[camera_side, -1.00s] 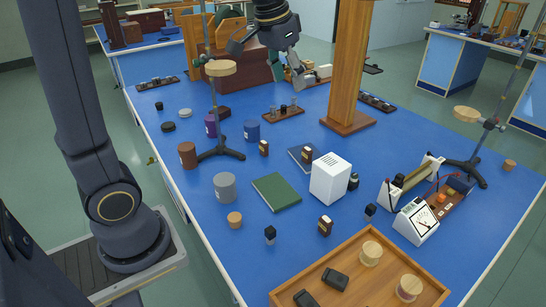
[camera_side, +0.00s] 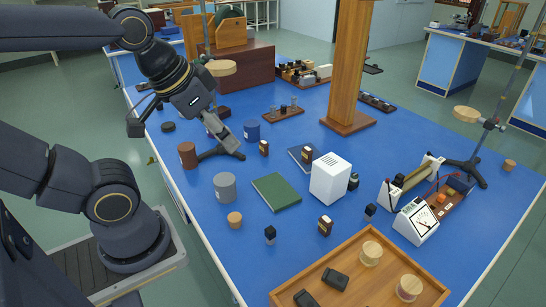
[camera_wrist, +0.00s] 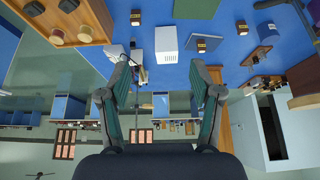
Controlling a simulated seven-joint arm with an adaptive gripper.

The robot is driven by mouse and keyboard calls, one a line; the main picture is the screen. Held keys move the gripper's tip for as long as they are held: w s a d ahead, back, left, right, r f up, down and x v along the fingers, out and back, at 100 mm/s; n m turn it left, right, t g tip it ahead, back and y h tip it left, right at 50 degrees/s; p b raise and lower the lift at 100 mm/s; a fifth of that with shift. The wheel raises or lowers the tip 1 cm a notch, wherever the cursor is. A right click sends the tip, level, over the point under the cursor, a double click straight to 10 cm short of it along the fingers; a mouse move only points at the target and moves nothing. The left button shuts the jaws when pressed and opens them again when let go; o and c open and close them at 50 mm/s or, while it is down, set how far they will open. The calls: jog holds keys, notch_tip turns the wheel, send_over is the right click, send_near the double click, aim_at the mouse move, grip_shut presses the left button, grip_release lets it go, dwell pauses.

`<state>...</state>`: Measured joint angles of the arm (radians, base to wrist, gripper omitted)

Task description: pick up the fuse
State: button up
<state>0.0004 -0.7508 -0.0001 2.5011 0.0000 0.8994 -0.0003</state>
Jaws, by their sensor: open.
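My gripper (camera_side: 184,137) is open and empty, high over the left part of the blue bench near a ring stand. In the wrist view its two fingers (camera_wrist: 160,64) are spread, with nothing between them in grip. I cannot tell for certain which item is the fuse. Small candidates are a dark block with a pale label (camera_side: 325,226), a similar one (camera_side: 264,148) and another by the dark book (camera_side: 307,154). Small black pieces stand near the front (camera_side: 270,235) and to its right (camera_side: 370,211). Two labelled blocks also show in the wrist view (camera_wrist: 201,45) (camera_wrist: 241,28).
A white box (camera_side: 330,180), green book (camera_side: 277,192), grey cylinder (camera_side: 224,187) and brown jar (camera_side: 187,155) stand mid-bench. A wooden tray (camera_side: 290,279) is in front. A meter (camera_side: 416,222) and a wooden post (camera_side: 352,70) stand rightward. Bare blue surface lies between them.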

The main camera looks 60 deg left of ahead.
jog(key=w+r, duration=0.4)
jog(key=w, duration=0.4)
jog(key=g, duration=0.6)
send_over(327, 219)
notch_tip(327, 219, down, 22)
jog(key=f, duration=0.9)
jog(key=shift+s+a+f, duration=0.15)
jog(key=shift+s+a, duration=0.15)
jog(key=f, duration=0.6)
jog(key=shift+w+d+f, duration=0.2)
jog(key=shift+w+d, duration=0.05)
